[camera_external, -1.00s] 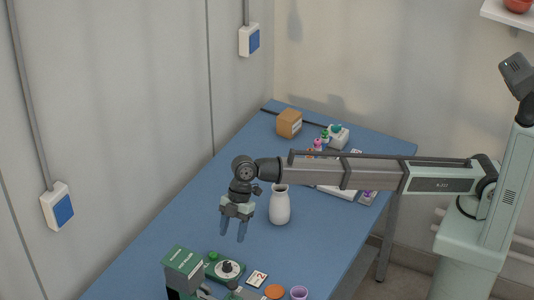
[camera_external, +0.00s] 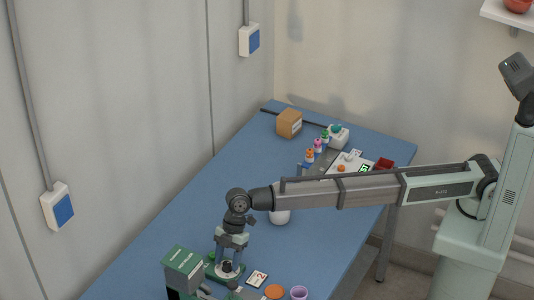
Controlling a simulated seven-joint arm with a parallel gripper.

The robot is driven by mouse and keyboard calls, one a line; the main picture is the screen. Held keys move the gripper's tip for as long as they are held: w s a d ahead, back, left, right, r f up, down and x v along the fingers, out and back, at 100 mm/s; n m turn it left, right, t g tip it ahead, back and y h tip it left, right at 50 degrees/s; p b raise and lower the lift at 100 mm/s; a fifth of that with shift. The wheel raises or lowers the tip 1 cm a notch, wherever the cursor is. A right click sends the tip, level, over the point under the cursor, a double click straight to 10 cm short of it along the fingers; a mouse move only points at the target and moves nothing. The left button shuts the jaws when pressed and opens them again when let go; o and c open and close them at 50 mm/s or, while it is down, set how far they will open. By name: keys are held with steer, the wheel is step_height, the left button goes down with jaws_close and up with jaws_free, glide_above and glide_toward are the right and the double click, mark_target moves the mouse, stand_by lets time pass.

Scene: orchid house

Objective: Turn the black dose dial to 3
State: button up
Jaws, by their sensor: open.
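The black dose dial (camera_external: 227,266) sits on a green base with a pale round face (camera_external: 238,277), near the front left of the blue table. My gripper (camera_external: 228,264) is open and points down, with its blue-grey fingers low around or just beside the dial. From this view I cannot tell whether the fingers touch it. The dial's pointer and scale marks are too small and partly covered to read. A white card with a red 2 (camera_external: 258,279) lies to the right of the dial.
A green box-like device (camera_external: 184,268) stands close at the left of the dial. An orange disc (camera_external: 274,292) and a purple cup (camera_external: 299,293) are at the front right. A white vase (camera_external: 280,216) stands behind, partly hidden by my arm. The table's left middle is clear.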

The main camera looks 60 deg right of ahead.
jaws_close()
stand_by(0.3)
